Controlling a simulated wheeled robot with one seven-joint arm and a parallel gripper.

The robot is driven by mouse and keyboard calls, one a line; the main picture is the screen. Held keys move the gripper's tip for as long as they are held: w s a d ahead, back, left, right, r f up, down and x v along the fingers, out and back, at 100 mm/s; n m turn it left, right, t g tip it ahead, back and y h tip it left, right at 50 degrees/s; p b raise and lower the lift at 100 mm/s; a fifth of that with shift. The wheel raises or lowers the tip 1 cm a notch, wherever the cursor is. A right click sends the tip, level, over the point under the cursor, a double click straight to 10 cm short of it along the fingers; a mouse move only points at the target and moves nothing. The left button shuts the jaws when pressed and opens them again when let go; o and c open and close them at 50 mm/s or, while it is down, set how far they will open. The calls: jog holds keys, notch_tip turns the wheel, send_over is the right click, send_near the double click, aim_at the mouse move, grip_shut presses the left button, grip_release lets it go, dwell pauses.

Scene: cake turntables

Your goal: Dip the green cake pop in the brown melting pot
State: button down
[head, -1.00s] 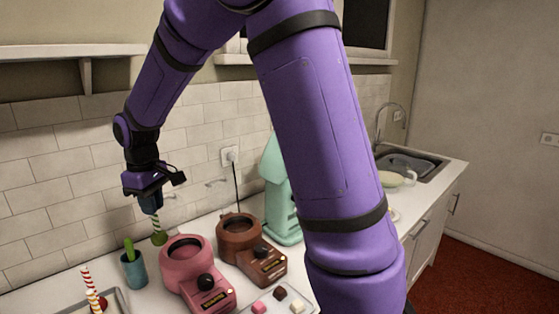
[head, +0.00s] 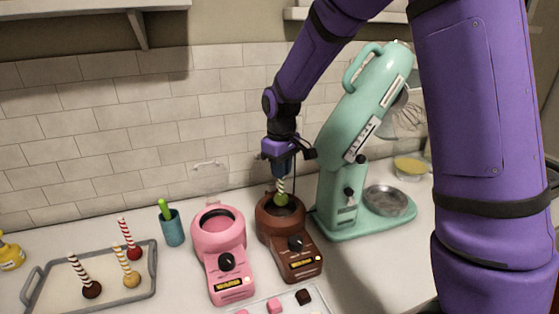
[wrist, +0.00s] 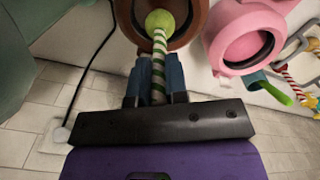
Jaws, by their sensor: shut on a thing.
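The green cake pop (head: 282,199) hangs head-down on its green-and-white striped stick. My gripper (head: 281,174) is shut on the stick, which also shows between the blue fingers in the wrist view (wrist: 158,80). The brown melting pot (head: 293,243) stands on the counter with its round opening under the cake pop. In the head view the green ball is at the opening, over its back part. In the wrist view the ball (wrist: 160,21) overlaps the brown ring (wrist: 190,30). I cannot tell whether it touches the contents.
A pink melting pot (head: 222,262) stands close on the left, a mint stand mixer (head: 352,150) close on the right. A teal cup (head: 172,232) and a tray (head: 148,290) with three cake pops are further left. A tray of small cubes (head: 283,309) lies in front.

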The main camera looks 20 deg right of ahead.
aim_at(280, 194)
jog(key=shift+a+f, duration=0.1)
jog(key=shift+f, duration=3.05)
jog(key=shift+f, duration=0.3)
jog(key=shift+f, duration=0.3)
jog(key=shift+r, duration=0.15)
jog(key=shift+r, duration=3)
